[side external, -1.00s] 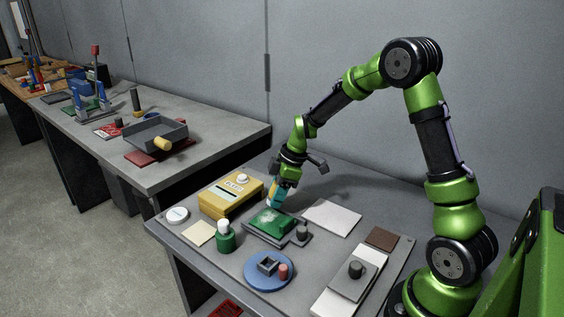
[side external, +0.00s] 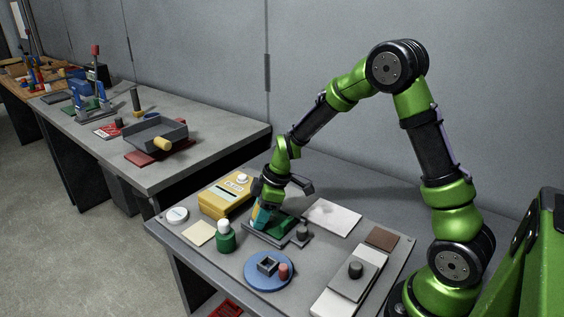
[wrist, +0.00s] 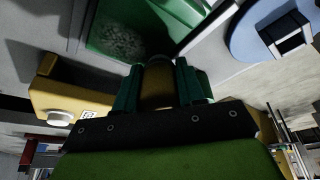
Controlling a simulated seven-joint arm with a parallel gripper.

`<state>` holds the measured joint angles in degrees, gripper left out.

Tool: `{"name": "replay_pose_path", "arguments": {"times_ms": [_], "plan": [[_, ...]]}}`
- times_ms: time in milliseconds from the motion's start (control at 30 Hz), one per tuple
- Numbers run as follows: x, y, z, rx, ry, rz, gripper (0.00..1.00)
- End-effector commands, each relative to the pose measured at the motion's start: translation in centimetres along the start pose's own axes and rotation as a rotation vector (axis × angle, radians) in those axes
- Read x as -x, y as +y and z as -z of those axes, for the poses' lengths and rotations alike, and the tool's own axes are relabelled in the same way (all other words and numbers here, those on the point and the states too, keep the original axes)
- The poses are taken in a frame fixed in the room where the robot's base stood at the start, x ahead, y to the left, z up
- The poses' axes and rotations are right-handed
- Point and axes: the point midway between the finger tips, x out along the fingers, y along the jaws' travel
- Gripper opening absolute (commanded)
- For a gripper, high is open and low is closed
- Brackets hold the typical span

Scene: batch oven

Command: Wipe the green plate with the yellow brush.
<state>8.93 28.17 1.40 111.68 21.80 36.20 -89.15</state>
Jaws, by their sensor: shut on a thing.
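The green plate (side external: 284,226) lies on a dark base in the middle of the near table. In the wrist view the plate (wrist: 105,17) fills the top left and carries a pale, speckled patch. My gripper (side external: 260,217) is low over the plate's left side and hides part of it. In the wrist view my gripper (wrist: 158,88) is shut on the yellow brush (wrist: 157,90), which looks dark and brownish between the teal fingers. The brush's lower end is hard to see, so I cannot tell whether it touches the plate.
A yellow box (side external: 216,203) with a white knob stands just left of my gripper. A green bottle (side external: 226,238) with a white cap and a blue disc (side external: 252,281) are in front. A dark knobbed piece (side external: 302,234) is right of the plate. A white sheet (side external: 333,215) lies behind.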

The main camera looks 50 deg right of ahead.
Motion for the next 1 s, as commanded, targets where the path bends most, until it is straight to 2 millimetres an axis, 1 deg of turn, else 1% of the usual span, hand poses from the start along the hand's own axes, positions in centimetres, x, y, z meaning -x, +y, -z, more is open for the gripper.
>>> {"name": "replay_pose_path", "arguments": {"times_ms": [100,467,1000], "plan": [[-0.1,-0.6,0.6,0.002,-0.001,0.000,0.08],[0.5,1.4,-1.4,-0.003,-0.001,0.000,0.08],[1.6,4.8,-4.7,-0.003,-0.001,-0.001,0.08]]}}
